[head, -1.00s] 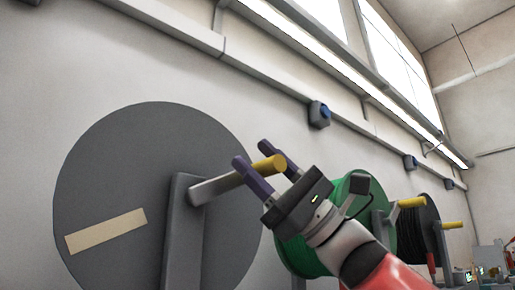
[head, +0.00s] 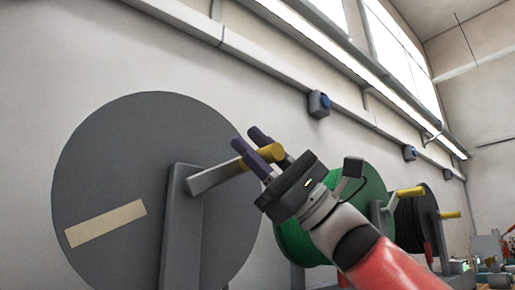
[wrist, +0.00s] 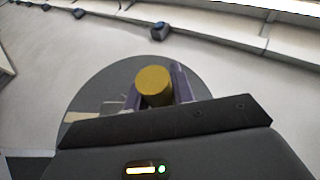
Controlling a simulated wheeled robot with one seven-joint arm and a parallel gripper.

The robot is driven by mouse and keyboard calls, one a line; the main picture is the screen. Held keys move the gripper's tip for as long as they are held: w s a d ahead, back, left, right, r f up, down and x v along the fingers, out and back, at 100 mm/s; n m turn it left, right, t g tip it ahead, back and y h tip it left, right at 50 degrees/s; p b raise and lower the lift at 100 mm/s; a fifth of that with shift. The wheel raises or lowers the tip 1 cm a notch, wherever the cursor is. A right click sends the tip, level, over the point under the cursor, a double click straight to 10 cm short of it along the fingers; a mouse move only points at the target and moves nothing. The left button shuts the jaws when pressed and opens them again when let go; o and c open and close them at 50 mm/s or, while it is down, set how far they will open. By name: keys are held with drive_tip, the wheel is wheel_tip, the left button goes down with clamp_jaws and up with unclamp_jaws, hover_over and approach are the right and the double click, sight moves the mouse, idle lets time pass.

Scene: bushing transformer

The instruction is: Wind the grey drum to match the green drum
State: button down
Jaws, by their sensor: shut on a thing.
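The grey drum (head: 110,170) stands against the wall at the left in the head view, with a cream strip (head: 105,223) low on its face. A grey crank arm (head: 212,178) with a yellow handle (head: 273,153) sits at its upright post. My gripper (head: 268,147) is shut on the yellow handle, fingers on both sides of it. In the wrist view the handle's round end (wrist: 153,82) shows between the fingers, with the grey drum (wrist: 92,98) behind. The green drum (head: 345,195) stands to the right, partly hidden by my arm; no strip shows on it.
A black drum (head: 412,222) with a yellow handle (head: 450,215) stands beyond the green drum, whose handle (head: 410,192) juts out right of my arm. A blue-buttoned box (head: 319,103) is on the wall above. Small cluttered items lie at the far right.

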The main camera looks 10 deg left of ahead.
drive_tip(key=shift+s+a+r+g, duration=0.2)
drive_tip(key=shift+s+r+g, duration=0.1)
drive_tip(key=shift+r, duration=0.1)
drive_tip(key=c, duration=1.2)
unclamp_jaws()
drive_tip(key=shift+a, duration=0.1)
drive_tip(key=b+v, duration=0.3)
drive_tip(key=v, duration=0.5)
drive_tip(key=shift+s, duration=0.1)
